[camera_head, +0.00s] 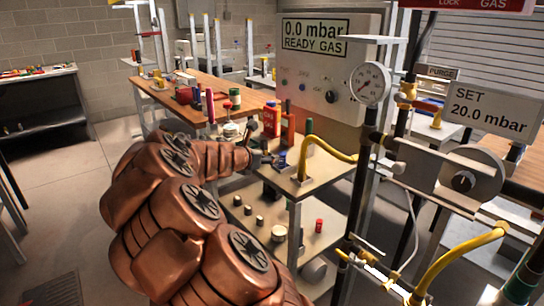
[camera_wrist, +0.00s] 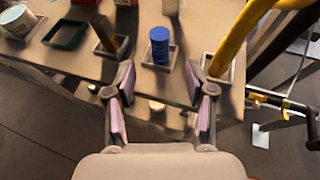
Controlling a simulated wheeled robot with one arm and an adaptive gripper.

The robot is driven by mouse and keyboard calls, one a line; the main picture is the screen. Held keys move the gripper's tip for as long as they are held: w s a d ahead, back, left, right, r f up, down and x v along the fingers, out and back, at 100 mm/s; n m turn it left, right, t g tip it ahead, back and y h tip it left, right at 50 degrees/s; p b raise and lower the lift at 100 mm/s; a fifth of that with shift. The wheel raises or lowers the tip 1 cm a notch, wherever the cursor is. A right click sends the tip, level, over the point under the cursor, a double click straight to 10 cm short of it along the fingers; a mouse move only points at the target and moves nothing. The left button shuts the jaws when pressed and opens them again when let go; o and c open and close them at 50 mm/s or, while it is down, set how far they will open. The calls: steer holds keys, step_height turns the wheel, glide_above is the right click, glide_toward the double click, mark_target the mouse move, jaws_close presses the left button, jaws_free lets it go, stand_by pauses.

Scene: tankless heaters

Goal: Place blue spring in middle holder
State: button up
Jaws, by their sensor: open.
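In the wrist view the blue spring (camera_wrist: 160,44) stands upright in the middle square holder (camera_wrist: 149,63). The spring also shows small in the head view (camera_head: 283,158). My gripper (camera_wrist: 160,76) is open and empty, with one finger to each side below the spring and its tips apart from it. In the head view my gripper (camera_head: 262,160) is at the bench edge, partly hidden by my arm. The left holder (camera_wrist: 98,50) has a dark and brownish piece in it. The right holder (camera_wrist: 208,78) has a thick yellow hose at it.
The yellow hose (camera_wrist: 236,35) rises close to my right finger. A green tray (camera_wrist: 66,34) and a white cup (camera_wrist: 17,20) are at the left. Red bottles (camera_head: 270,122) stand behind my gripper. A lower shelf (camera_head: 300,238) holds several small parts.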

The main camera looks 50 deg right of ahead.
steer(key=shift+a+r, duration=0.25)
steer(key=shift+a, duration=0.35)
steer(key=s+a+f+m+g+y, duration=0.1)
steer(key=s+a+f+m+y, duration=0.2)
steer(key=a, duration=1.2)
steer(key=s+a+f+m+g+y, duration=0.1)
steer(key=s+a+f+m+y, duration=0.3)
steer(key=s+a+m, duration=0.5)
steer(key=s+a+f+m+g+y, duration=0.2)
steer(key=s+a+f+m+y, duration=0.2)
steer(key=s+a, duration=1.1)
steer(key=a+m+y, duration=0.2)
steer(key=a, duration=0.4)
steer(key=shift+a+f+m, duration=0.2)
steer(key=shift+a+m, duration=0.1)
